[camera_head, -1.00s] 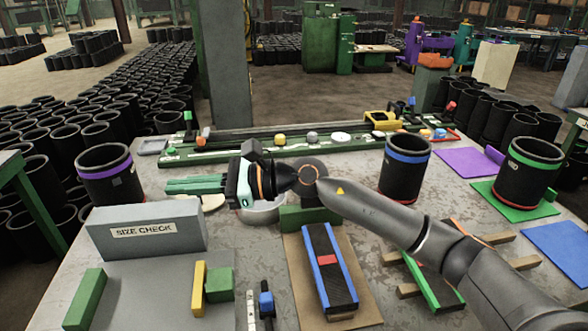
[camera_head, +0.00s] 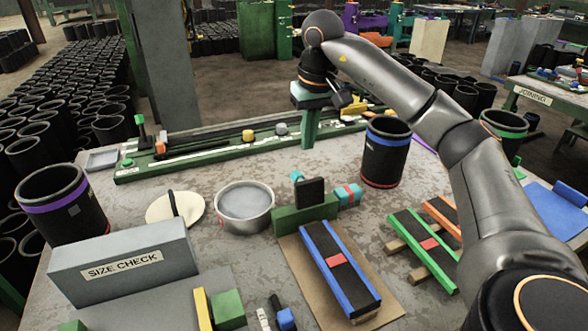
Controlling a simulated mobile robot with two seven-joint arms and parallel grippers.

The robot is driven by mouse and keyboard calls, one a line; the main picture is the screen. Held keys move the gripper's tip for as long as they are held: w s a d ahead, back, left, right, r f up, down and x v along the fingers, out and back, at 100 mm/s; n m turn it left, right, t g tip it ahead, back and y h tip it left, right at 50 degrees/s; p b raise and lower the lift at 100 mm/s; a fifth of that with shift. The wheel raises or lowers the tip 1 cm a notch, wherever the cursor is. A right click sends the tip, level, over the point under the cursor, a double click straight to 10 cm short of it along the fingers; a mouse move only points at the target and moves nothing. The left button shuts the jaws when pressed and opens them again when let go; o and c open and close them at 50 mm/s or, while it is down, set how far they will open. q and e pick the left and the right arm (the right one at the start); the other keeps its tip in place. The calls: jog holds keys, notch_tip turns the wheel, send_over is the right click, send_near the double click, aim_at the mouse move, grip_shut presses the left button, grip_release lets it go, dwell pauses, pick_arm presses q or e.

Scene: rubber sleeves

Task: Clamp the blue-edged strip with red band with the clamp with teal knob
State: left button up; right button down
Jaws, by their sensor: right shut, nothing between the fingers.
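The blue-edged strip with a red band (camera_head: 320,242) lies at a slant on a brown board (camera_head: 374,276), its far end near a green block (camera_head: 290,220). A black upright plate (camera_head: 311,192) stands at this block, with a small teal knob (camera_head: 297,176) at its upper left. This looks like the clamp with the teal knob, but its jaw is hard to make out. A teal piece with a red band (camera_head: 348,194) sits just right of it. My right gripper (camera_head: 309,143) is shut and empty, pointing down beyond the clamp, near the green rail. My left gripper is not in view.
A green-edged strip (camera_head: 424,250) lies on wooden bars to the right. A metal pan (camera_head: 245,222), a SIZE CHECK block (camera_head: 125,262) and a purple-banded sleeve (camera_head: 62,203) stand left. A blue-banded sleeve (camera_head: 386,152) stands behind. The green rail (camera_head: 200,160) crosses the back.

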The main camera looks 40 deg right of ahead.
aim_at(303, 185)
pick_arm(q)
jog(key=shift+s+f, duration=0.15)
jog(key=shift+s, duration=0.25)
pick_arm(e)
jog(key=shift+s+d, duration=0.15)
jog(key=shift+d, duration=0.05)
jog(key=f, duration=0.3)
jog(key=w+f, duration=0.1)
jog(key=f, duration=0.2)
jog(key=f+b, duration=0.1)
jog(key=f, duration=0.1)
jog(key=shift+w+d+f, duration=0.15)
jog(key=shift+d+f, duration=0.05)
jog(key=shift+f, duration=0.2)
jog(key=shift+w+f, duration=0.1)
jog(key=shift+f, duration=0.4)
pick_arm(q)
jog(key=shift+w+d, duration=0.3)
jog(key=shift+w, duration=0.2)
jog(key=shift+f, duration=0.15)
